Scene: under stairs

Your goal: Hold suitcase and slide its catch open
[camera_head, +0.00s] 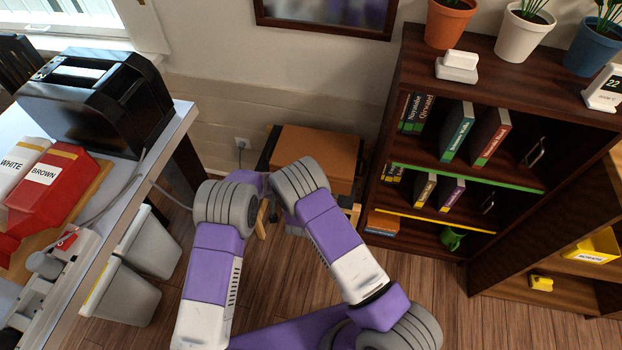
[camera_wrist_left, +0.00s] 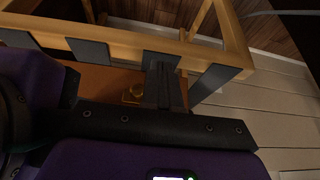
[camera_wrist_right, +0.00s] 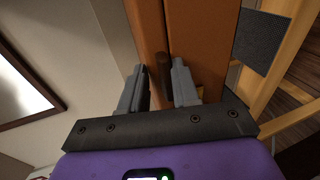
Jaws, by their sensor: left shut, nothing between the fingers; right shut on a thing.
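The brown suitcase (camera_head: 318,150) lies on a wooden rack with dark straps by the wall. Its brown side fills the middle of the right wrist view (camera_wrist_right: 205,45). My right gripper (camera_wrist_right: 160,85) is closed around a dark brown part that looks like the suitcase handle (camera_wrist_right: 163,70). My left gripper (camera_wrist_left: 162,80) is shut and empty in front of the suitcase's side. A gold catch (camera_wrist_left: 133,93) shows just left of its fingers; I cannot tell whether they touch. In the head view my forearms and wrists hide both fingertips and the catch.
The rack (camera_wrist_left: 110,38) frames the suitcase closely, with straps beside my left fingers. A dark bookcase (camera_head: 400,150) stands close on the right. A table (camera_head: 185,115) with a black machine (camera_head: 100,100) is on the left, bins (camera_head: 125,290) beneath it.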

